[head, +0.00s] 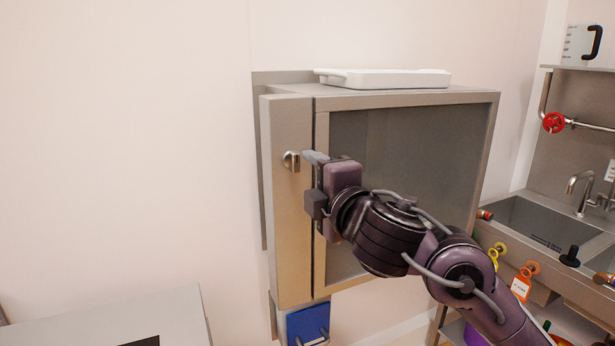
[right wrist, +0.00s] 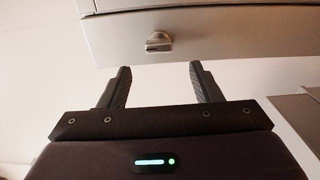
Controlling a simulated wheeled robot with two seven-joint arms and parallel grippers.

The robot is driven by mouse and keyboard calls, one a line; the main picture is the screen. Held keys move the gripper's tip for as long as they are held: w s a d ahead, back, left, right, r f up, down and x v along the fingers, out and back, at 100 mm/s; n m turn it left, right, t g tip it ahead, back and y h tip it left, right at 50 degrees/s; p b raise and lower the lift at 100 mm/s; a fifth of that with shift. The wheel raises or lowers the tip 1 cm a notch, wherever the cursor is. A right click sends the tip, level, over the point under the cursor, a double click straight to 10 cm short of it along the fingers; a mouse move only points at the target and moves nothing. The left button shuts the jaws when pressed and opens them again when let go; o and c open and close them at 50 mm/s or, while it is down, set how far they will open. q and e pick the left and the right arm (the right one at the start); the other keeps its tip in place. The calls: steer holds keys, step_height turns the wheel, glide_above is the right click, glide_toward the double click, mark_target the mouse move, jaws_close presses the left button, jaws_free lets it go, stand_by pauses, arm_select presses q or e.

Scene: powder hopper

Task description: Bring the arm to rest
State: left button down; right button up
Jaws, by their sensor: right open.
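My right gripper (head: 312,178) is in front of the wall-mounted metal cabinet (head: 410,97), close to the knob on its narrow front panel. In the right wrist view its two fingers (right wrist: 160,85) are spread apart with nothing between them. The knob (head: 291,161) is just left of the fingertips in the head view. In the right wrist view the knob (right wrist: 158,42) lies beyond the fingertips, apart from them. The right arm (head: 400,235) reaches in from the lower right. My left gripper is out of view.
A white tray (head: 385,79) lies on top of the cabinet. A blue container (head: 308,322) hangs below it. A sink (head: 545,222) with a faucet and a red valve wheel (head: 554,122) stands at right. A grey surface (head: 110,320) is at lower left. The wall at left is bare.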

steer(key=s+d+f+m+g+h, duration=0.2)
steer(key=s+d+f+m, duration=0.15)
steer(key=f, duration=0.45)
steer(key=s+d+f+m+g+h, duration=0.1)
steer(key=s+d+f+m+g, duration=0.1)
steer(key=f+m, duration=0.5)
steer(key=s+d+f+m+g+h, duration=0.1)
steer(key=s+d+f+m+h, duration=0.15)
steer(key=f, duration=0.75)
steer(key=s+d+f+m+g+h, duration=0.1)
steer(key=s+d+f+m+g, duration=0.3)
steer(key=s+f, duration=0.5)
steer(key=s+d+f+m+g, duration=0.45)
steer(key=s+f, duration=0.25)
steer(key=s, duration=0.3)
step_height(320, 180, down, 30)
steer(key=s+f+n, duration=0.1)
steer(key=s, duration=0.1)
steer(key=s+d+f+g, duration=0.1)
steer(key=s+d+f, duration=0.1)
steer(key=s+f, duration=0.7)
steer(key=s+d+f+g, duration=0.1)
steer(key=s+f, duration=0.7)
steer(key=s, duration=0.2)
steer(key=shift+s+d+f, duration=0.4)
